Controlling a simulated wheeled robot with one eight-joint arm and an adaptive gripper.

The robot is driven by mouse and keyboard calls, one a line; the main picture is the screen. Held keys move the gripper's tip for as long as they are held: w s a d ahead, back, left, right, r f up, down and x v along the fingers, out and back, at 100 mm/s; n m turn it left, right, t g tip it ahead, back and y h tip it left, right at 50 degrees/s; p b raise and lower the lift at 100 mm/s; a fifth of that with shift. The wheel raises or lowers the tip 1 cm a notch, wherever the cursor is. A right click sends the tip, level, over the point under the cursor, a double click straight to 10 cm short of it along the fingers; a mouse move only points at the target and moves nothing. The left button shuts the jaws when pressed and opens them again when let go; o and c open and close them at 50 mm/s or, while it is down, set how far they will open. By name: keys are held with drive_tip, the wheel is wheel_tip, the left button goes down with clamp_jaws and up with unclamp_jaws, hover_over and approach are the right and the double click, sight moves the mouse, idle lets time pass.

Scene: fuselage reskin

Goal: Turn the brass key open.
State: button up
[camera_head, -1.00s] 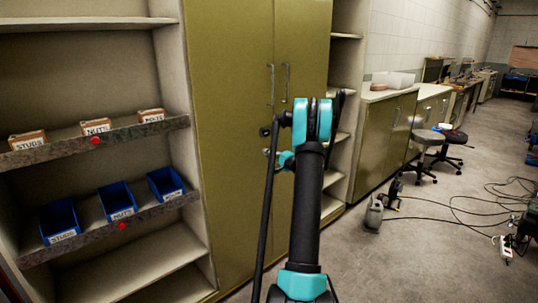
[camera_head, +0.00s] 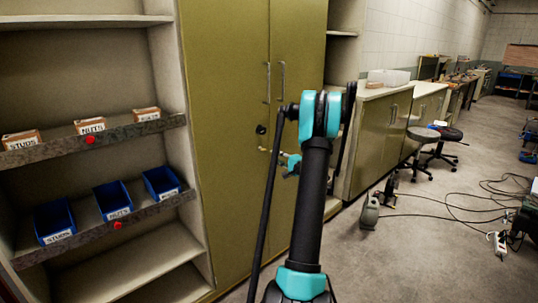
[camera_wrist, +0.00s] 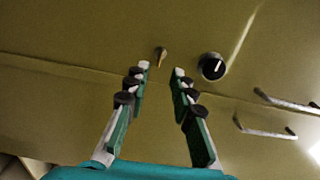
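The brass key (camera_wrist: 161,54) sticks out of the shut olive cabinet door (camera_wrist: 75,40), near the seam between the doors. It shows small in the head view (camera_head: 263,149), below a round black knob (camera_head: 261,129). My gripper (camera_wrist: 161,69) is open and empty in the wrist view, its two fingertips on either side of the key's line. The key appears just beyond the tips, apart from both fingers. In the head view my gripper (camera_head: 291,165) is right of the key, partly hidden by my arm. The key's exact turn is too small to tell.
The black knob with a white mark (camera_wrist: 211,66) is close to the right fingertip in the wrist view. Two door handles (camera_head: 282,80) are above the key in the head view. Open shelves with blue bins (camera_head: 114,199) stand left; cables (camera_head: 455,205) lie on the floor right.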

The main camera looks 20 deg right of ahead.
drive_tip(key=shift+v, duration=2.05)
drive_tip(key=s+a+f+n+g, duration=0.1)
drive_tip(key=s+a+n+g, duration=0.45)
drive_tip(key=a, duration=0.75)
drive_tip(key=s+a+f+n+g, duration=0.1)
drive_tip(key=s+a+n+g, duration=0.15)
drive_tip(key=s+a, duration=0.75)
drive_tip(key=s+a+f+n+g+h, duration=0.1)
drive_tip(key=s+a+f+n+h, duration=0.1)
drive_tip(key=s, duration=0.6)
drive_tip(key=s+a+f+n+g+h, duration=0.1)
drive_tip(key=s+f+n+g+h, duration=0.1)
drive_tip(key=s, duration=0.6)
drive_tip(key=s+a+f+n+g+h, duration=0.1)
drive_tip(key=s+f, duration=0.3)
drive_tip(key=s, duration=0.4)
drive_tip(key=shift+s+a+n+g+h, duration=0.4)
drive_tip(key=shift+a+h, duration=0.2)
drive_tip(key=shift+a, duration=0.25)
drive_tip(key=shift+o, duration=0.3)
